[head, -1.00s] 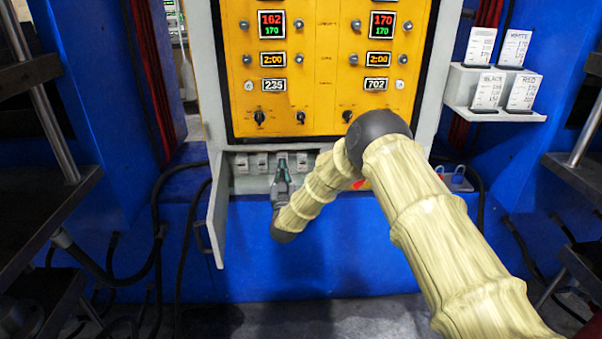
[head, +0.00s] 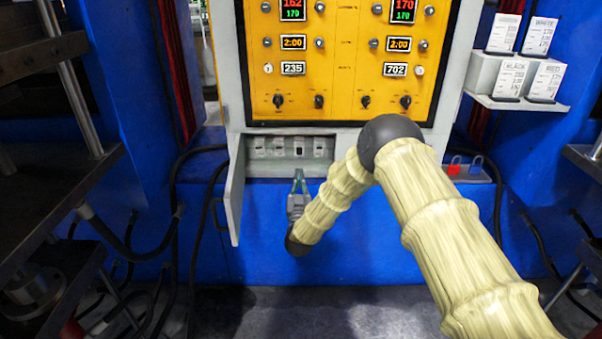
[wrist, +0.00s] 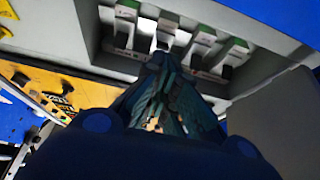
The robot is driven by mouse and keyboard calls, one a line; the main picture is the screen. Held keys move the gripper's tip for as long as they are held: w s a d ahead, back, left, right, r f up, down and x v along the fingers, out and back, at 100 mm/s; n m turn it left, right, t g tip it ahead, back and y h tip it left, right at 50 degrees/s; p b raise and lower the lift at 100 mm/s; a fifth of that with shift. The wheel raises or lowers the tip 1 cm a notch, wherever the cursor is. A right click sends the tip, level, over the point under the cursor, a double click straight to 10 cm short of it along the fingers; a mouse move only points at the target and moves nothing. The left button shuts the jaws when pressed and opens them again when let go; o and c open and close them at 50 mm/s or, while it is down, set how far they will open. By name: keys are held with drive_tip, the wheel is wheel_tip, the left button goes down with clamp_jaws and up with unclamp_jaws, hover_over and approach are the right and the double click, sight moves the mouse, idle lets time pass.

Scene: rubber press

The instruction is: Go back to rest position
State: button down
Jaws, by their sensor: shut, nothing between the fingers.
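My gripper (head: 298,182) is in front of the lower edge of the control cabinet, just below the row of white breaker switches (head: 278,147). Its fingers are closed together with nothing between them. In the wrist view my gripper (wrist: 165,75) points at the switches (wrist: 200,45), which sit in a recess of the grey cabinet. The fingertips overlap part of the row there, so I cannot tell the exact gap. My arm is bent, reaching in from the lower right of the head view, in a cream ribbed sleeve.
The cabinet's small door (head: 235,190) hangs open left of my gripper. The yellow control panel (head: 340,75) is above. Dark press platens (head: 50,110) stand at left.

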drive_tip(key=shift+s+a+f, duration=0.15)
drive_tip(key=s+d+f+n+g+y, duration=0.1)
drive_tip(key=s+d+f+g, duration=0.25)
drive_tip(key=s+f, duration=0.55)
drive_tip(key=s+d+f+n+g+y, duration=0.15)
drive_tip(key=s+f+g, duration=0.4)
drive_tip(key=f, duration=0.65)
drive_tip(key=s+d+f+g, duration=0.2)
drive_tip(key=s+d+f, duration=0.15)
drive_tip(key=s, duration=0.55)
drive_tip(key=s+d+f+m+g, duration=0.1)
drive_tip(key=s+d+f+g, duration=0.2)
drive_tip(key=s, duration=0.5)
drive_tip(key=s+d+f+g, duration=0.2)
drive_tip(key=s+f, duration=0.3)
drive_tip(key=s, duration=0.4)
drive_tip(key=s+d+r+m+g+h, duration=0.1)
drive_tip(key=s+d+g, duration=0.2)
drive_tip(key=s, duration=0.9)
drive_tip(key=s+d+r+g, duration=0.1)
drive_tip(key=s+d+g, duration=0.25)
drive_tip(key=s, duration=0.85)
wheel_tip(320, 180, up, 19)
drive_tip(key=p, duration=1.8)
drive_tip(key=shift+s+a+p, duration=0.15)
drive_tip(key=shift+s+p, duration=0.15)
drive_tip(key=shift+s, duration=0.15)
drive_tip(key=shift+g, duration=0.25)
